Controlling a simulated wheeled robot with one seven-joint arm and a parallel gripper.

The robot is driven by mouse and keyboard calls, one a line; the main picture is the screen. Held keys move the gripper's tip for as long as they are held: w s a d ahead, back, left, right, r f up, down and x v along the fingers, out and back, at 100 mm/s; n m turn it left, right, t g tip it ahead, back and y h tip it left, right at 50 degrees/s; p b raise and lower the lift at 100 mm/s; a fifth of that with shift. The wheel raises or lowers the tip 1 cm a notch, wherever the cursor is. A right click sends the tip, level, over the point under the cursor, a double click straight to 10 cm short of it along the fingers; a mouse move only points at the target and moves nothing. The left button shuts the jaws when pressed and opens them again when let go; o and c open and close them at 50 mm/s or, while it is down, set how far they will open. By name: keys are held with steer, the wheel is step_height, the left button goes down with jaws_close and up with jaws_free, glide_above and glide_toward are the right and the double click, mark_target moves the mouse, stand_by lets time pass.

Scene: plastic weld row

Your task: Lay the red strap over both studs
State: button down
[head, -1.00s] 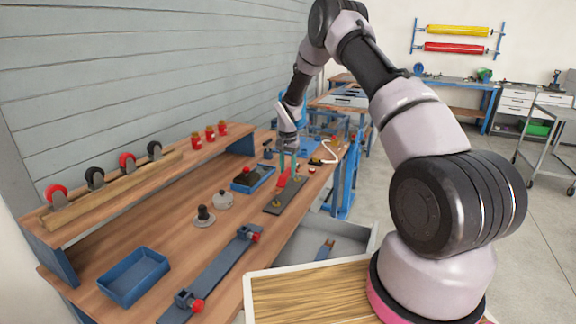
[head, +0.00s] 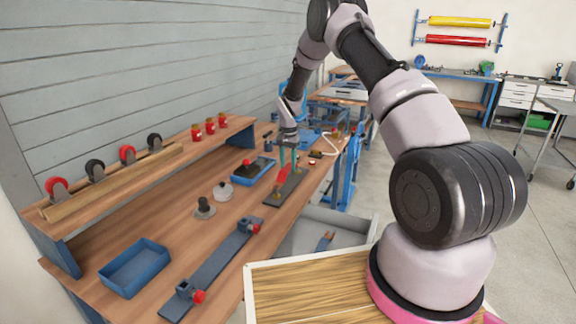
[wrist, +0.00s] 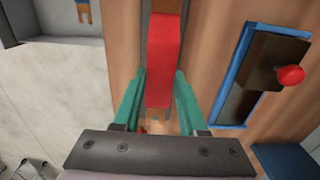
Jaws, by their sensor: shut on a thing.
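The red strap (head: 283,175) hangs tilted in my gripper (head: 286,163), above or against a dark narrow plate (head: 291,187) on the bench. In the wrist view the strap (wrist: 165,55) runs lengthwise between the green fingers of my gripper (wrist: 160,85), which is shut on it. A brass stud (head: 276,197) stands at the near end of the plate. The far stud is small and partly hidden by the fingers. Whether the strap touches either stud cannot be told.
A blue tray (head: 236,179) with a red-knobbed block lies left of the plate. A dark rail with red knobs (head: 212,272), an empty blue tray (head: 114,272) and two small round parts are nearer. A grey drawer (head: 365,226) lies below the bench edge.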

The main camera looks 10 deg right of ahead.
steer(key=shift+f, duration=0.25)
steer(key=shift+f, duration=0.55)
steer(key=shift+f, duration=0.35)
stand_by(0.5)
steer(key=shift+f, duration=0.25)
steer(key=shift+f, duration=0.4)
stand_by(1.0)
jaws_free()
stand_by(0.3)
steer(key=shift+r, duration=0.1)
